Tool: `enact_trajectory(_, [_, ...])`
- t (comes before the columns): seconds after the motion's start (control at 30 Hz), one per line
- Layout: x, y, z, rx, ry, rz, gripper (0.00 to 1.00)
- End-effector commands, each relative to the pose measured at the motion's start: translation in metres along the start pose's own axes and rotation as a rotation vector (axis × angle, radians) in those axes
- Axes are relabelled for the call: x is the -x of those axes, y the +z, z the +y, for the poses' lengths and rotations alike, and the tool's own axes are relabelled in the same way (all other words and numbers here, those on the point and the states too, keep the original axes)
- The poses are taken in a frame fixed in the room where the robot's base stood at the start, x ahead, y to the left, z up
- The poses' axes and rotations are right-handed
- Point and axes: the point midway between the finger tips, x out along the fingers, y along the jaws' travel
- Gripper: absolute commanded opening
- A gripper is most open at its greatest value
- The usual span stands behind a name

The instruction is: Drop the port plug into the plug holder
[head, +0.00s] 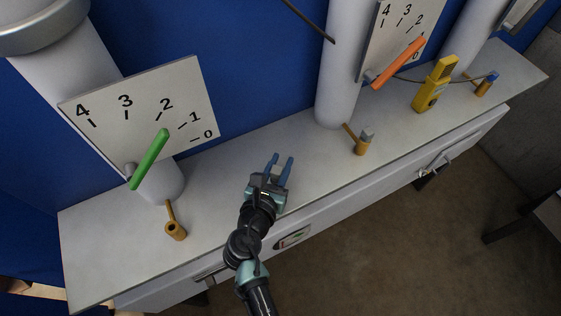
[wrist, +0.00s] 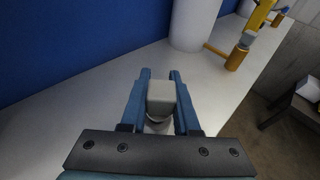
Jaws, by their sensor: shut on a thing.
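My gripper (head: 280,159), with blue fingers, is above the grey bench top, between the left and middle brass fittings. In the wrist view, my gripper (wrist: 160,74) is shut on a pale grey block-shaped piece, which I take as the port plug (wrist: 162,97), with a rounded paler part below it. The plug is hard to make out in the head view. The left brass fitting (head: 175,231) has an open round top. The middle brass fitting (head: 361,149) has a grey cap on it; it also shows in the wrist view (wrist: 235,60). I cannot tell which fitting is the plug holder.
White columns stand along the back, with numbered plates carrying a green lever (head: 149,160) and an orange lever (head: 398,63). A yellow meter (head: 434,86) and a blue-capped brass fitting (head: 483,88) stand at the right. The bench top (head: 110,255) is bare at the front left.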

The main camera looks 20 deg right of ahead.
Motion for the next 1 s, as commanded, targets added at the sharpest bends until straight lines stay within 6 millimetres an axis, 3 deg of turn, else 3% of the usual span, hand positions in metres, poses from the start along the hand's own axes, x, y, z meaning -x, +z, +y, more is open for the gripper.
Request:
enact_trajectory(0.5, [-0.004,-0.013,0.0,-0.001,0.001,-0.001,0.0])
enact_trajectory(0.53, [-0.004,-0.012,0.0,-0.001,0.001,-0.001,0.33])
enact_trajectory(0.7, [-0.004,-0.012,0.0,-0.001,0.0,-0.001,0.64])
enact_trajectory(1.0, [-0.003,-0.012,0.0,0.0,0.0,0.0,0.64])
